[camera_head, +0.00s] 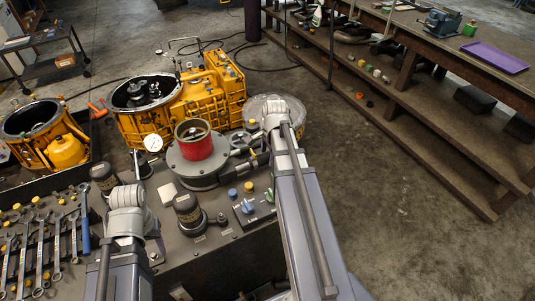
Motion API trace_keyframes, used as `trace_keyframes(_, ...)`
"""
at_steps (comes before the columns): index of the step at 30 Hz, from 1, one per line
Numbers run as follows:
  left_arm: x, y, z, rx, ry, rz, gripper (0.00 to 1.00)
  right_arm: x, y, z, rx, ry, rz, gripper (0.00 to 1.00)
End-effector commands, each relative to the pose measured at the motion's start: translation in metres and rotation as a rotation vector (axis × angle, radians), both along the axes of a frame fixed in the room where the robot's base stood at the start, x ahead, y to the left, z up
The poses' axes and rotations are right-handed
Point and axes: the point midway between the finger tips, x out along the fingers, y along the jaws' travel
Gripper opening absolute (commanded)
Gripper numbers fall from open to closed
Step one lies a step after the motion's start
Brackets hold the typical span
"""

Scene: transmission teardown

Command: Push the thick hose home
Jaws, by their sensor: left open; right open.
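A round grey housing with a red ring (198,150) stands on the dark bench. Short dark fittings, one with a yellow mark, sit at its right side; I cannot tell whether one is the thick hose. My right gripper (254,150) is by these fittings, below the pale wrist of my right arm; it is open, and its fingers are hard to separate from the fittings. My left gripper (138,170) is near the bench's back edge, left of the red ring. It is open, and its fingers are small and partly hidden by my wrist.
A dial gauge (153,143) stands behind the bench. A dark cylinder (187,208) and coloured knobs (248,206) are at the bench's front. Wrenches (40,245) lie at left. Yellow gearbox housings (210,95) stand behind. A wooden shelf bench (430,100) is at right; floor between is clear.

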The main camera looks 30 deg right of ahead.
Motion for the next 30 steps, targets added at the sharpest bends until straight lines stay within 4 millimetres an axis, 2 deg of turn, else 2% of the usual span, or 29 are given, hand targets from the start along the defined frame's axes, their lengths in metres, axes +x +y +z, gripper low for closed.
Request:
trace_keyframes(1,0.000,0.000,0.010,0.000,0.000,0.000,0.50,-0.001,0.000,0.010,0.000,0.000,0.000,0.65)
trace_keyframes(9,0.000,0.000,0.045,0.000,0.000,0.000,0.50,-0.008,0.002,0.045,0.001,0.000,0.000,0.65)
trace_keyframes(15,0.000,0.000,0.066,0.000,0.000,-0.001,0.50,-0.012,0.003,0.066,0.002,0.001,0.001,0.65)
trace_keyframes(30,0.000,0.000,0.067,0.000,0.000,-0.001,0.50,-0.013,0.003,0.067,0.002,0.001,0.001,0.65)
